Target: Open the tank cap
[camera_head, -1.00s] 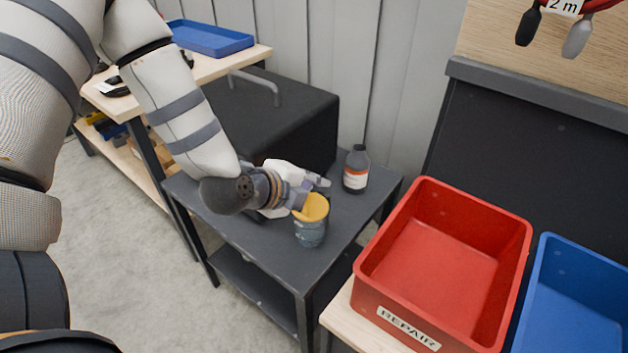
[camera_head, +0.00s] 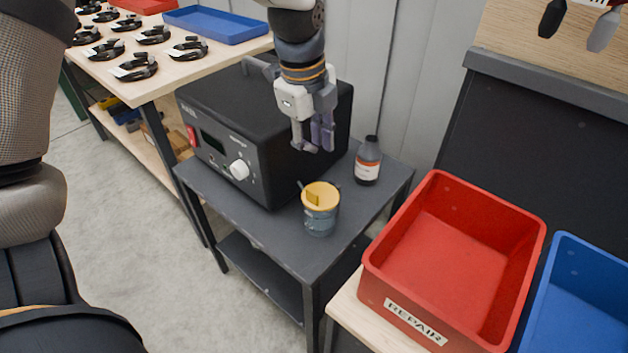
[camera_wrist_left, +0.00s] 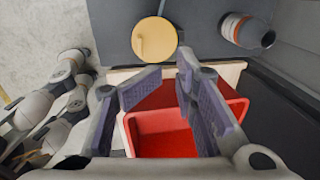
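A black box-shaped tank unit (camera_head: 248,128) with a grey top handle (camera_head: 262,68), a small display and a white front knob (camera_head: 239,169) stands on the dark grey side table. Its top looks closed; my left arm and gripper hide part of it. My left gripper (camera_head: 313,146) points down in front of its right side, above the table. It is empty, with its fingers apart in the wrist view (camera_wrist_left: 172,75). A blue-grey jar (camera_head: 320,220) with a yellow lid (camera_head: 321,194) stands below the gripper; the lid also shows in the wrist view (camera_wrist_left: 154,39). My right gripper is not seen.
A dark bottle (camera_head: 368,160) stands behind and right of the jar on the side table (camera_head: 262,232). A red REPAIR bin (camera_head: 440,265) and a blue bin (camera_head: 580,300) are at the right. A wooden table with black parts (camera_head: 150,80) and a blue tray (camera_head: 215,25) is at the left.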

